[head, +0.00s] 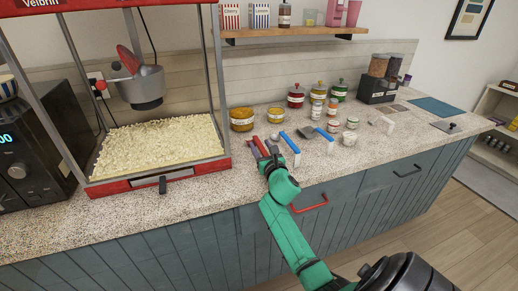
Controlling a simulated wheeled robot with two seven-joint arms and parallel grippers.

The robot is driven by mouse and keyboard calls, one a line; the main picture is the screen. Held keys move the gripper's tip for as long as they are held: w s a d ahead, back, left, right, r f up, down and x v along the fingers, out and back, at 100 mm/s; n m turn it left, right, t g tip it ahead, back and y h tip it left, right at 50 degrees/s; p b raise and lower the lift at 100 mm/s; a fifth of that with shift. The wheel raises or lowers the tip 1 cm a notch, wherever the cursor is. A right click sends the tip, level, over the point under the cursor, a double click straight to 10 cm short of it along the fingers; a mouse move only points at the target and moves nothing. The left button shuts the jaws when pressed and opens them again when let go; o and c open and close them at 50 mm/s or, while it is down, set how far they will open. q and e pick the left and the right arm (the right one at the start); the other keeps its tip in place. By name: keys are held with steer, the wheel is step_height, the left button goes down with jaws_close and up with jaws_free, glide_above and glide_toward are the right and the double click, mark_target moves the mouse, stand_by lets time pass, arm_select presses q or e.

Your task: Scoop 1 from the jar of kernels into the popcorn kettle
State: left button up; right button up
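The popcorn kettle (142,88) is a grey metal pot hanging inside the glass popcorn machine at the left, with a red lid (128,60) tilted up. Two jars with yellow-orange contents stand on the counter right of the machine: a larger one (242,125) and a smaller one (276,115). Their labels are too small to read, so I cannot tell which holds kernels. My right gripper (265,147) is low over the counter, in front of these jars. Its fingers look apart, with nothing clearly held. Small tools, including a blue-handled one (290,142), lie right of it. My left gripper is out of view.
Popcorn (160,143) fills the machine's floor behind its red front rim (160,178). Several lidded pots and small jars (318,98) stand further right. A dispenser (380,80) is at the back right. A shelf (295,34) hangs above. The front counter strip is clear.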

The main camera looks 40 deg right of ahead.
jaws_close()
steer(key=shift+r, duration=0.1)
step_height(320, 180, up, 20)
steer(key=p, duration=0.4)
